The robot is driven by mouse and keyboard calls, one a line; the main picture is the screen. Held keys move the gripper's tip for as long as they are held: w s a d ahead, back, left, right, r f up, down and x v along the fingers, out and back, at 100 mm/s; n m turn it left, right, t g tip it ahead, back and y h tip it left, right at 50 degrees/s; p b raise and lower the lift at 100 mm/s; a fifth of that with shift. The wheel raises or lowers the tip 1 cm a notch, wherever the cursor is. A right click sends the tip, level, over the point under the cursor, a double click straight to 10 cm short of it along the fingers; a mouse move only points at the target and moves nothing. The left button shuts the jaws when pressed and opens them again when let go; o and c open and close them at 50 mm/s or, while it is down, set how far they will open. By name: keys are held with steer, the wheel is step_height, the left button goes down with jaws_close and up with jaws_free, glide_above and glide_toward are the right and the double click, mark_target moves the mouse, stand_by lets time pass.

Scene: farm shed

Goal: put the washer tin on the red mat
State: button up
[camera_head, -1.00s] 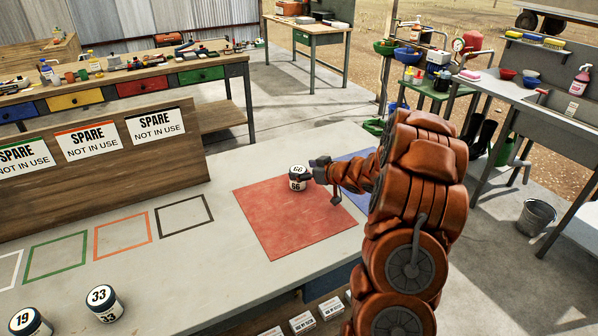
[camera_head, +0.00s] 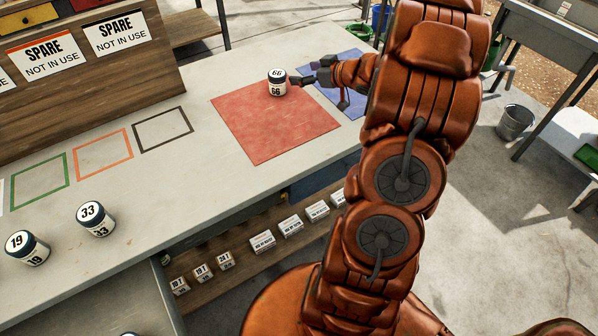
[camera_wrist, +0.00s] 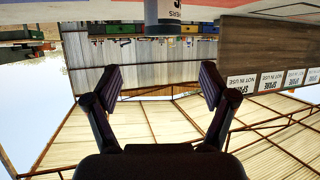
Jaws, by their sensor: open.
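A white tin with a dark lid, numbered 66 (camera_head: 277,88), stands upright on the red mat (camera_head: 270,135), near its back edge. In the wrist view a tin (camera_wrist: 165,12) shows upside down at the top, its label cut off, with only a few letters at its end showing. My gripper (camera_head: 303,81) is just right of the 66 tin, low over the mat's right edge. Its two fingers (camera_wrist: 160,82) are spread with nothing between them, and the tin is beyond their tips.
Tins numbered 33 (camera_head: 95,218) and 19 (camera_head: 27,248) stand at the front left of the bench. Orange (camera_head: 104,171), green and black outlines lie empty. A blue mat (camera_head: 352,104) is behind my gripper. A board with "SPARE NOT IN USE" signs (camera_head: 117,33) stands along the back.

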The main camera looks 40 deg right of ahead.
steer(key=s+a+r+m+g+h, duration=0.35)
steer(key=s+r+g+h, duration=0.2)
steer(key=h, duration=0.25)
steer(key=s+a+f+g+y, duration=0.1)
steer(key=s+a+g, duration=0.3)
steer(key=s+a, duration=0.9)
steer(key=s+a+f+g+y, duration=0.1)
steer(key=s+a+g+y, duration=0.3)
steer(key=s+a, duration=1)
steer(key=s+n+g, duration=0.1)
steer(key=s, duration=0.4)
steer(key=shift+a+f, duration=0.15)
steer(key=shift+a, duration=0.1)
steer(key=shift+g, duration=0.25)
steer(key=shift+r+p, duration=0.25)
steer(key=shift+p, duration=0.05)
